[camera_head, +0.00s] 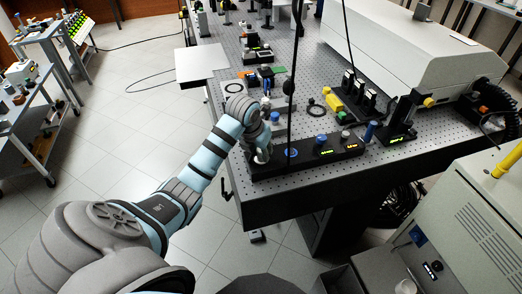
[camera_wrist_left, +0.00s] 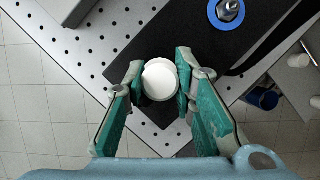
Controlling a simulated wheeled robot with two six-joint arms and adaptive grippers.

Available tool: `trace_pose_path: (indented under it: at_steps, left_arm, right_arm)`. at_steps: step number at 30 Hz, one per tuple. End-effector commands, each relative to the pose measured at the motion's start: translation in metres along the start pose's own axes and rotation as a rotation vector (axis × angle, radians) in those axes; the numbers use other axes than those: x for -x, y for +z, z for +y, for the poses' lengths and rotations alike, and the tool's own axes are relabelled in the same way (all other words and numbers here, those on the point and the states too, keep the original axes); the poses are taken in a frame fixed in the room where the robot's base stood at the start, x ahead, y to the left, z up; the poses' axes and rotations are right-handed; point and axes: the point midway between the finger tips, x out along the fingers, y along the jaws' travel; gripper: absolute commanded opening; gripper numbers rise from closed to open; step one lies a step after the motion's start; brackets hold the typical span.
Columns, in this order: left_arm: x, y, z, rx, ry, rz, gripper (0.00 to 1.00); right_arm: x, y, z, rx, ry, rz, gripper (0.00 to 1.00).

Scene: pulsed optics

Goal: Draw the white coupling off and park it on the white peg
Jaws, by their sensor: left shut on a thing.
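The white coupling (camera_wrist_left: 160,78) shows as a round white top between the fingers of my left gripper (camera_wrist_left: 160,85) in the left wrist view. The gripper is shut on it, with one green-padded finger on each side. In the head view my left gripper (camera_head: 262,142) is at the left end of a long black block (camera_head: 308,159), and the coupling (camera_head: 262,156) is mostly hidden by the fingers. I cannot tell whether the coupling is seated or lifted. I cannot make out the white peg with certainty. My right gripper is not in view.
A blue ring with a metal fitting (camera_wrist_left: 227,14) is beside the gripper. Small lit displays (camera_head: 326,151) lie to the right on the block. Yellow and black parts (camera_head: 335,104) and a large white housing (camera_head: 400,55) stand behind. Dark hanging cables pass close to the gripper.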

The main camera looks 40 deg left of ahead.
Motion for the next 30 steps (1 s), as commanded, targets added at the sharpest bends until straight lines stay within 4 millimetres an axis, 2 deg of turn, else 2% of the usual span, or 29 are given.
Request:
trace_pose_path:
  at_steps: [3, 11, 18, 21, 30]
  left_arm:
    - [0.01, 0.006, 0.001, 0.0, 0.002, -0.008, 0.0]
    - [0.019, 0.009, 0.001, 0.0, 0.002, -0.007, 0.0]
    - [0.053, 0.023, 0.0, 0.0, 0.001, -0.007, 0.0]
    - [0.061, 0.027, 0.001, 0.0, 0.001, -0.007, 0.0]
    - [0.058, 0.025, 0.001, 0.0, 0.001, -0.006, 0.0]
  right_arm:
    - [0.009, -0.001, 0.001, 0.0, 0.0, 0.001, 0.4]
    - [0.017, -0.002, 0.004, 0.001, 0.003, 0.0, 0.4]
    - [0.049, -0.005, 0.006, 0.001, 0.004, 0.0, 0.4]
    - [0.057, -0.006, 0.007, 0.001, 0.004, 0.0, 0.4]
    - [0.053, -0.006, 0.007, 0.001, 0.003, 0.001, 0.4]
